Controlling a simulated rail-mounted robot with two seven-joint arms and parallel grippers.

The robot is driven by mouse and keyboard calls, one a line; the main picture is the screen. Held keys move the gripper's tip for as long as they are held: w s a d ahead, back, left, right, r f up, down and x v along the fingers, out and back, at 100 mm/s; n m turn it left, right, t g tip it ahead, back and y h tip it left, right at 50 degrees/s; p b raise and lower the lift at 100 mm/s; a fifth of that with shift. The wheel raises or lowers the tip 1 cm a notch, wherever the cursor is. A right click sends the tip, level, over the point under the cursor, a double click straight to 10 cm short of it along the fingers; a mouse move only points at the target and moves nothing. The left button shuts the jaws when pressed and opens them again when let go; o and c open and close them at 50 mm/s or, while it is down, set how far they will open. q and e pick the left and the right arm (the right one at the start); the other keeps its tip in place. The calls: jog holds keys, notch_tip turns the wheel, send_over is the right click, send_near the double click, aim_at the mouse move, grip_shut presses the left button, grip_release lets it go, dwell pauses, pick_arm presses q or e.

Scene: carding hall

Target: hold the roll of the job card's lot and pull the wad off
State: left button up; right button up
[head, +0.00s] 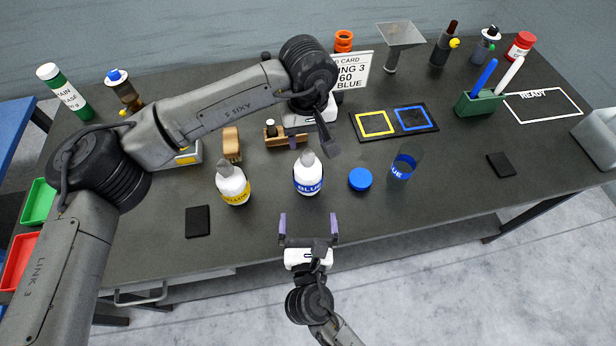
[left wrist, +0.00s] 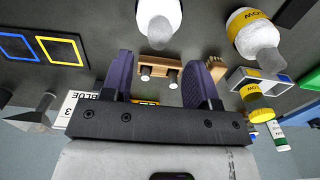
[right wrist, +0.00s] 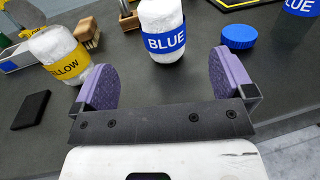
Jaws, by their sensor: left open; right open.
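The job card (head: 350,72) stands at the back; its legible text includes "BLUE". A white roll with a blue BLUE label (head: 308,186) stands upright mid-table, a pale wad (head: 307,157) on its top. It also shows in the right wrist view (right wrist: 162,18). A similar roll with a yellow label (head: 233,188) stands to its left, tuft on top. My left gripper (head: 309,138) is open and empty, above and behind the blue-labelled roll. My right gripper (head: 308,227) is open and empty in front of that roll, apart from it, its fingers (right wrist: 163,75) spread either side.
A blue disc (head: 360,179) and a blue-labelled cup (head: 403,165) stand right of the blue-labelled roll. A wooden holder (head: 278,141) and brush (head: 231,144) stand behind. A mat with yellow and blue squares (head: 394,122) lies back right. Dark pads (head: 198,221) flank the front.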

aim_at(308, 152)
jog(key=w, duration=1.2)
jog(key=shift+w, duration=0.25)
jog(key=shift+c, duration=0.5)
jog(key=c, duration=1.2)
pick_arm(q)
jog(key=shift+o, duration=0.6)
jog(key=shift+r, duration=0.15)
jog(key=shift+o, duration=0.3)
notch_tip(308, 152, up, 5)
jog(key=shift+r+n, duration=0.1)
jog(key=shift+n, duration=1.1)
notch_tip(308, 152, down, 12)
jog(key=shift+r, duration=0.15)
jog(key=shift+c, duration=0.3)
